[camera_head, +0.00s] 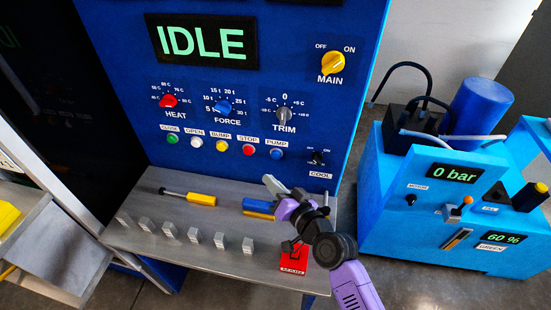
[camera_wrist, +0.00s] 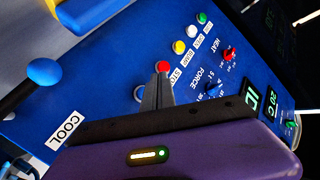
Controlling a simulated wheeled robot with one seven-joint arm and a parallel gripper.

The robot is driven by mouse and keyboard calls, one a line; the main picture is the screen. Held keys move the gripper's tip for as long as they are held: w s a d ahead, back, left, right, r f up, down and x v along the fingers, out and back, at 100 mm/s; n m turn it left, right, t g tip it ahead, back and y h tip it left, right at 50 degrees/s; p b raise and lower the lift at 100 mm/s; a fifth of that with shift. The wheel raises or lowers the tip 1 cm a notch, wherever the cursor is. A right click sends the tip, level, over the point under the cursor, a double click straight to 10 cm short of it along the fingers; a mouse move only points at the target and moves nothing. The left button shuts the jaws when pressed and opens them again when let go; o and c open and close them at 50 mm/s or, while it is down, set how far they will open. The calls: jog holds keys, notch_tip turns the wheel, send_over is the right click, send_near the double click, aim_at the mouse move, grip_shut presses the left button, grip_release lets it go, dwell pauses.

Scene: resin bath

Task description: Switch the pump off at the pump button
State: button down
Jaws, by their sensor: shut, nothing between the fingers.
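The pump button (camera_head: 276,153) is a round blue button under a PUMP label, at the right end of a row of buttons on the blue control panel. In the wrist view its ringed edge (camera_wrist: 138,92) shows just left of my fingers, partly hidden by them. My gripper (camera_head: 268,181) is shut and empty, below and in front of the button in the head view. In the wrist view my fingertips (camera_wrist: 162,76) overlap the panel close to the red stop button (camera_wrist: 162,66). I cannot tell whether they touch anything.
The COOL switch (camera_head: 316,158) sits right of the pump button. Below, a metal shelf (camera_head: 150,245) holds a yellow-handled tool (camera_head: 201,199), several small grey blocks and a red box (camera_head: 293,262). A blue unit (camera_head: 390,215) reading "0 bar" stands right. The panel display (camera_head: 202,41) reads IDLE.

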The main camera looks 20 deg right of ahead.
aim_at(276, 154)
jog(key=shift+w+d+b, duration=0.55)
jog(key=shift+w+d, duration=0.25)
jog(key=shift+w, duration=0.3)
jog(key=shift+w+d+b, duration=0.55)
jog(key=shift+w+d, duration=0.25)
jog(key=shift+w, duration=0.25)
jog(key=shift+w+d, duration=0.1)
dwell(0.4)
jog(key=shift+w+d+b, duration=0.15)
jog(key=shift+w+b, duration=0.1)
jog(key=shift+b, duration=0.05)
jog(key=shift+w+d+b, duration=0.3)
jog(key=shift+w+b, duration=0.05)
jog(key=shift+w, duration=0.1)
dwell(0.9)
jog(key=shift+s, duration=0.1)
jog(key=shift+s+a+p, duration=0.35)
jog(key=shift+s+a, duration=0.2)
jog(key=shift+s, duration=0.15)
